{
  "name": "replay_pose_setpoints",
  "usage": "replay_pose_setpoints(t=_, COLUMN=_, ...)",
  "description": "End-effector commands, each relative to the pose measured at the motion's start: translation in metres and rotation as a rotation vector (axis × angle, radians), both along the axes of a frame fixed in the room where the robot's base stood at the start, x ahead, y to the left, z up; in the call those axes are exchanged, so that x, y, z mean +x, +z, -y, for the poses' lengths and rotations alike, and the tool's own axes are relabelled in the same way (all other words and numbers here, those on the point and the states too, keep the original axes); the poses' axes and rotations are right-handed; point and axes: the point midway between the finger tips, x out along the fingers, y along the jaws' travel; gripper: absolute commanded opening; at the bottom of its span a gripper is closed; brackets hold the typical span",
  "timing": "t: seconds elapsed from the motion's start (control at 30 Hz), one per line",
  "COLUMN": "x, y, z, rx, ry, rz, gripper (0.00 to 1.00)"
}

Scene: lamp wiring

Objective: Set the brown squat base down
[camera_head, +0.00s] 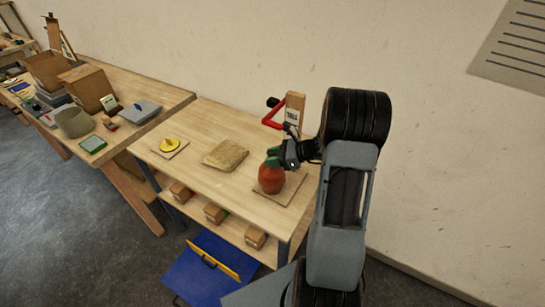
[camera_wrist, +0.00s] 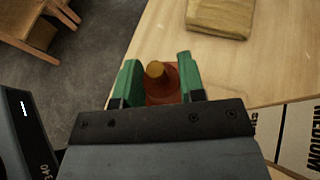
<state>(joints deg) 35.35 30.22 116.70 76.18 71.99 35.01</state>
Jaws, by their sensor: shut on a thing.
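The brown squat base (camera_head: 271,179) is a rounded, reddish-brown body at the front right of the wooden table. It looks upright, over a thin square board (camera_head: 295,192). I cannot tell whether its bottom touches the board. My gripper (camera_head: 273,157) comes in from the right, with its green fingers shut on the top of the base. In the wrist view the base (camera_wrist: 160,92) shows between the two green fingers, with a tan round top. Its lower part is hidden there by my gripper (camera_wrist: 158,66).
A folded tan cloth (camera_head: 226,155) lies left of the base. A yellow object (camera_head: 171,143) sits on another small board (camera_head: 160,153) farther left. A red bracket (camera_head: 272,117) and an upright wooden block (camera_head: 294,106) stand behind. Small boxes (camera_head: 214,213) sit on the shelf below.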

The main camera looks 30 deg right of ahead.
Motion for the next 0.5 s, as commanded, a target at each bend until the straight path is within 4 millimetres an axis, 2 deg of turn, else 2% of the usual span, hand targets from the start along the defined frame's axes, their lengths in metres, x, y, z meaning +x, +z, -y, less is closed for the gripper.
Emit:
replay_pose_setpoints(t=0.2, x=0.0005, y=-0.0022, z=0.0002, rx=0.0, ry=0.0, rz=0.003, gripper=0.0)
replay_pose_setpoints(t=0.23, x=0.0, y=-0.0024, z=0.0, rx=0.0, ry=0.0, rz=0.0, gripper=0.4)
replay_pose_setpoints(t=0.47, x=0.0, y=-0.0021, z=0.0, rx=0.0, ry=0.0, rz=0.0, gripper=0.61)
replay_pose_setpoints(t=0.5, x=0.0, y=-0.002, z=0.0001, rx=0.0, ry=0.0, rz=0.0, gripper=0.62)
